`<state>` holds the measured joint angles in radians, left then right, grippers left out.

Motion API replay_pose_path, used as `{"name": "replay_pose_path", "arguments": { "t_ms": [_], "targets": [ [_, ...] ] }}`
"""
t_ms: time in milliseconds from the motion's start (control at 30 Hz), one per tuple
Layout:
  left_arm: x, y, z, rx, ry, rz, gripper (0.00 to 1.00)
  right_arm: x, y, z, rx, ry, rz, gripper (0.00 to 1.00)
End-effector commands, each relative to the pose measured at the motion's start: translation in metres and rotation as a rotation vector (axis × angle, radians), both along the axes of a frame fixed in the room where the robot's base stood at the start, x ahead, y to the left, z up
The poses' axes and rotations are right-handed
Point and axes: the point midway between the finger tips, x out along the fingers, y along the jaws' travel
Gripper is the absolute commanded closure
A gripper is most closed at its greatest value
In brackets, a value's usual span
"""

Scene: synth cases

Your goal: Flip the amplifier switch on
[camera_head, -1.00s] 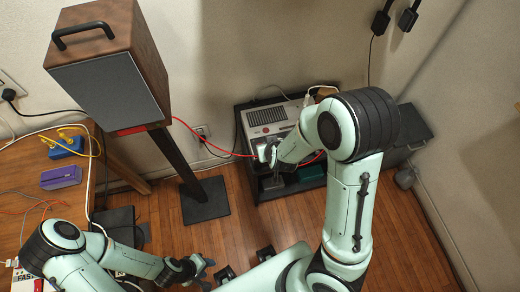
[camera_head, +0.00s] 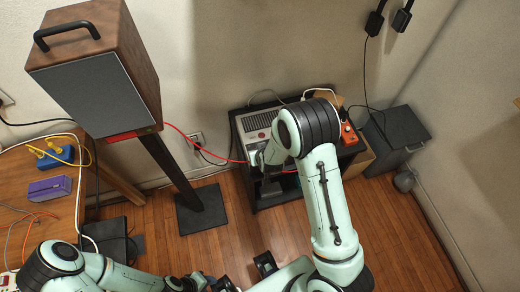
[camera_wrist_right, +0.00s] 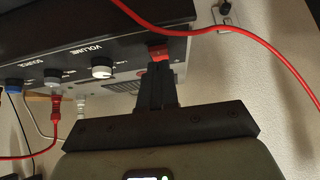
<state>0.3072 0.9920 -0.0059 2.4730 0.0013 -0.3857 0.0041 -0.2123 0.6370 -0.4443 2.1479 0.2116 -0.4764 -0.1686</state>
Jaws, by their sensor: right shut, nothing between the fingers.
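The amplifier (camera_head: 258,121) is a grey-white box with a vented top, on a dark shelf unit against the back wall. In the right wrist view its black front panel (camera_wrist_right: 75,62) carries knobs, plugs and a red switch (camera_wrist_right: 158,51). My right gripper (camera_wrist_right: 158,85) is shut and empty, its fingertips at or just short of the switch; I cannot tell whether they touch. The switch's position is unclear. In the head view my right forearm and hand partly cover the amplifier's front. My left gripper (camera_head: 203,282) is at the bottom edge, its jaws unclear.
A red cable (camera_wrist_right: 245,35) crosses close to the right gripper. A large wooden speaker (camera_head: 98,75) on a black stand is to the left. An orange-red box (camera_head: 348,133) sits right of the amplifier. A table (camera_head: 25,160) with cables is at left; wooden floor is open between.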

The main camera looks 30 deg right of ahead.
Motion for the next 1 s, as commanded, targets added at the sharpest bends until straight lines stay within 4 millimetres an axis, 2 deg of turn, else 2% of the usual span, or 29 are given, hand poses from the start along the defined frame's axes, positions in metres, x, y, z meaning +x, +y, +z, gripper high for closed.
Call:
{"name": "replay_pose_path", "arguments": {
  "t_ms": [133, 500, 667, 1000],
  "targets": [
    [0.000, 0.000, -0.001, 0.000, 0.000, 0.000, 0.57, -0.001, 0.000, -0.009, 0.001, 0.000, -0.001, 1.00],
    [-0.001, 0.000, -0.002, 0.000, 0.000, 0.000, 0.57, -0.001, 0.000, -0.010, 0.000, -0.001, -0.001, 1.00],
    [-0.006, 0.000, -0.014, 0.000, 0.007, 0.000, 0.57, -0.004, 0.001, -0.020, 0.000, 0.000, 0.000, 1.00],
    [-0.004, 0.000, -0.009, 0.000, 0.004, 0.000, 0.57, -0.003, 0.001, -0.014, 0.000, -0.001, -0.001, 1.00]
  ]
}}
